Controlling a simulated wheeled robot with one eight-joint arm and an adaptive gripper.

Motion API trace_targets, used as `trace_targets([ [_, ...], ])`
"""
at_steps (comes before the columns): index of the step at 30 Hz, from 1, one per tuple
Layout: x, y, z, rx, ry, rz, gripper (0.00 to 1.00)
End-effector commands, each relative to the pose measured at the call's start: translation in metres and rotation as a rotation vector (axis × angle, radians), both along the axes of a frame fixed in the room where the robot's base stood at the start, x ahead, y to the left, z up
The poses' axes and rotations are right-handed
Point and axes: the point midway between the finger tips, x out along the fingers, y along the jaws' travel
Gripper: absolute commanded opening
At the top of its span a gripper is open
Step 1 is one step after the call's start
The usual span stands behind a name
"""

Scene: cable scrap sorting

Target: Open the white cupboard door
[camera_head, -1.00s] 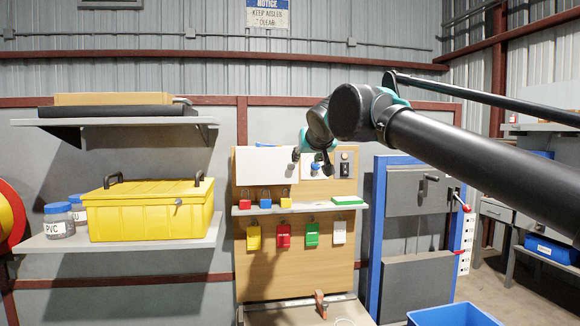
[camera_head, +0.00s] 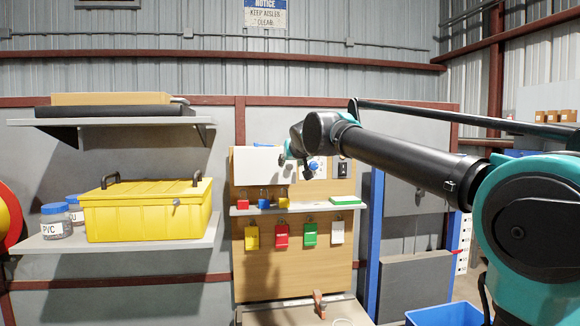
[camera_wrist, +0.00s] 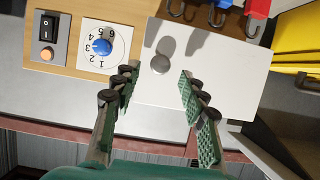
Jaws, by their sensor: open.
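The white cupboard door (camera_head: 255,166) is a flat white panel at the upper left of the wooden board. In the wrist view, which is turned over, the white door (camera_wrist: 222,70) fills the right middle. A grey round knob (camera_wrist: 160,64) shows near the door's edge on the dial side. My gripper (camera_wrist: 156,75) is open and empty, with one green-padded finger on each side of the knob in the picture. The fingers look apart from the knob; the remaining depth is unclear. In the head view my gripper (camera_head: 292,157) is at the door's right edge, and the knob is hidden.
Beside the door are a blue dial (camera_wrist: 102,46) and a black switch (camera_wrist: 47,27). A shelf (camera_head: 300,208) with padlocks lies below the door. A yellow toolbox (camera_head: 148,212) stands at left. A blue bin (camera_head: 450,315) is at lower right.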

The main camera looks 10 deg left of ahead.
Motion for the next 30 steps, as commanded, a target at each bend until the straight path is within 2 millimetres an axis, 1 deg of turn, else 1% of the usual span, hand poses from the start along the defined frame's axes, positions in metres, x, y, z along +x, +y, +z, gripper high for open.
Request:
trace_targets([
  [1, 0.007, 0.002, -0.003, 0.0, 0.0, 0.0, 0.43],
  [3, 0.016, 0.004, -0.006, 0.0, 0.0, 0.0, 0.43],
  [7, 0.025, 0.007, -0.011, 0.0, 0.0, -0.001, 0.43],
  [11, 0.029, 0.008, -0.013, 0.0, 0.0, -0.001, 0.43],
  [18, 0.03, 0.008, -0.013, 0.0, 0.0, 0.0, 0.43],
  [20, 0.03, 0.008, -0.013, 0.0, 0.0, 0.0, 0.37],
  [28, 0.029, 0.008, -0.013, 0.0, 0.0, 0.0, 0.03],
  [29, 0.029, 0.008, -0.013, 0.0, 0.0, 0.0, 0.0],
  [30, 0.029, 0.008, -0.013, 0.0, 0.0, 0.0, 0.0],
])
